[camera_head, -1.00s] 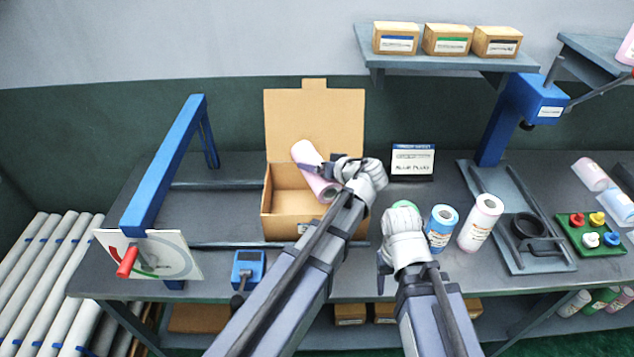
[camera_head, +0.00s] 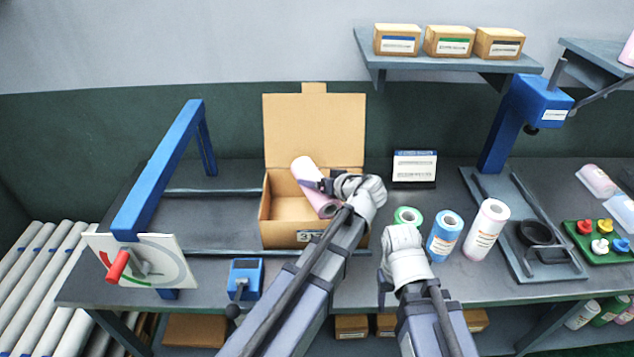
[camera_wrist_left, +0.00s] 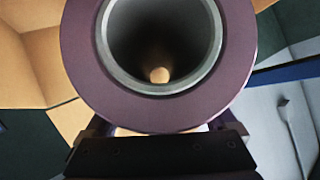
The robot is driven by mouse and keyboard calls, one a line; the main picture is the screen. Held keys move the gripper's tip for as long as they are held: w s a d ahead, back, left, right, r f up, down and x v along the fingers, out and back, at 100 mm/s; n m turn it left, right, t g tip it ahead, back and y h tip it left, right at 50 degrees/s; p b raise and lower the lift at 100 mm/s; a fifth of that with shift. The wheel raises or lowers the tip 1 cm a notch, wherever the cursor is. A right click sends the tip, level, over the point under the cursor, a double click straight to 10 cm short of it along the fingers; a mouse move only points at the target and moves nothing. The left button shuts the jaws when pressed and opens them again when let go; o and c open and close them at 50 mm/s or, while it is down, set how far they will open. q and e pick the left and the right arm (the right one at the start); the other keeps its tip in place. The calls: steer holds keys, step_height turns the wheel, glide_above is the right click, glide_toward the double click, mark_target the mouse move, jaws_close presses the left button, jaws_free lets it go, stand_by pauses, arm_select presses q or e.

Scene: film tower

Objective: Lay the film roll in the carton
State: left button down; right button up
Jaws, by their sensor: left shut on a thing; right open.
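A pink film roll (camera_head: 304,171) is tilted over the open cardboard carton (camera_head: 281,236), its lower end inside the carton's outline. My left gripper (camera_head: 328,186) is shut on the roll near the carton's right side. The left wrist view shows the roll's end and hollow core (camera_wrist_left: 160,115) close up, between the fingers. The head view does not show clearly whether the roll touches the carton floor. The carton's lid stands upright at the back. My right gripper (camera_head: 383,275) is open, with nothing seen in it, in front of the bench rolls; its fingertips are partly hidden.
Green (camera_head: 407,216), blue (camera_head: 445,236) and white (camera_head: 483,226) rolls stand right of the carton. A small sign (camera_head: 414,168) stands behind them. A blue frame (camera_head: 160,170) with a dial plate is at left.

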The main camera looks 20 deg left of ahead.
arm_select(q)
steer(key=shift+f+b, duration=0.35)
steer(key=shift+f, duration=0.05)
jaws_free()
steer(key=shift+r, duration=0.15)
